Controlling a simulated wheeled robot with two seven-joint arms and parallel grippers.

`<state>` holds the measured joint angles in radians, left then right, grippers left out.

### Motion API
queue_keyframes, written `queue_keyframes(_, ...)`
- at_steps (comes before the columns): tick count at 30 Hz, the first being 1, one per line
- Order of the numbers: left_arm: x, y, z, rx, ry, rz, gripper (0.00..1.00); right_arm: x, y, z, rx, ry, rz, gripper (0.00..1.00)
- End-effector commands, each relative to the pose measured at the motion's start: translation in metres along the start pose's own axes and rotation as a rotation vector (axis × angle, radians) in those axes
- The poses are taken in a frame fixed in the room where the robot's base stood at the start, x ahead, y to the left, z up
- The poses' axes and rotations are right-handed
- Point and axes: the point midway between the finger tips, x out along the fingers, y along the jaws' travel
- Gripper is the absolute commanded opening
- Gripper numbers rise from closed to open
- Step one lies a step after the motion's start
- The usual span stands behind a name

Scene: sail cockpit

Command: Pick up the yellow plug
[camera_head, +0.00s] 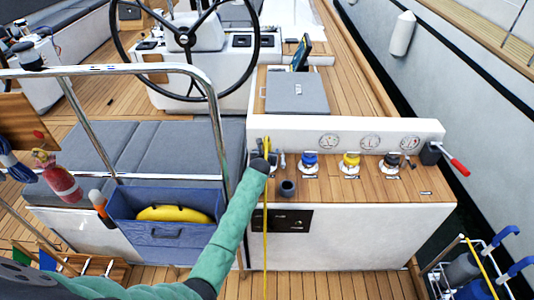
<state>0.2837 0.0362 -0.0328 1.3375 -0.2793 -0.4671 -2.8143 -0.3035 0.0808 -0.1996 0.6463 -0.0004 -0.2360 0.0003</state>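A round yellow-topped fitting (350,160), which looks like the yellow plug, stands upright on the wooden ledge of the white console, between a blue one (310,160) and a black one (391,160). My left arm, in a green sleeve, reaches up from the lower left. My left gripper (264,155) is at the ledge's left end, apart from and left of the yellow-topped fitting. A thin yellow line or strap (265,240) hangs straight down beside it. The fingers are too small and covered to tell whether they hold it. My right gripper is not in view.
A dark cup (288,187) stands on the ledge near my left gripper. A red-handled lever (459,167) juts out at the right end. A blue bin (165,220) holding a yellow object is at left. The wheel (190,40) is behind.

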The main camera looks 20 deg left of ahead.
Motion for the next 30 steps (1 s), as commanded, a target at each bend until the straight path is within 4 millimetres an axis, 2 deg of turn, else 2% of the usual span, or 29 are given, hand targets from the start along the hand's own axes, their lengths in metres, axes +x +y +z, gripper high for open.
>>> queue_keyframes(8,0.017,0.002,-0.002,-0.004,0.002,-0.001,0.65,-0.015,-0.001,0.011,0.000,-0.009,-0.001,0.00)
queue_keyframes(12,0.031,0.004,-0.007,-0.004,0.003,-0.001,0.65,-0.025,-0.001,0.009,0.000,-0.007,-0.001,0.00)
queue_keyframes(18,0.048,0.005,-0.009,-0.001,0.001,-0.001,0.65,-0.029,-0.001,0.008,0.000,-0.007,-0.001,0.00)
queue_keyframes(29,0.053,0.005,-0.010,0.000,0.000,-0.001,0.65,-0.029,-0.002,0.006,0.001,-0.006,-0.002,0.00)
queue_keyframes(30,0.053,0.005,-0.010,0.000,0.000,-0.001,0.59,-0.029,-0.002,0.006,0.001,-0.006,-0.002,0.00)
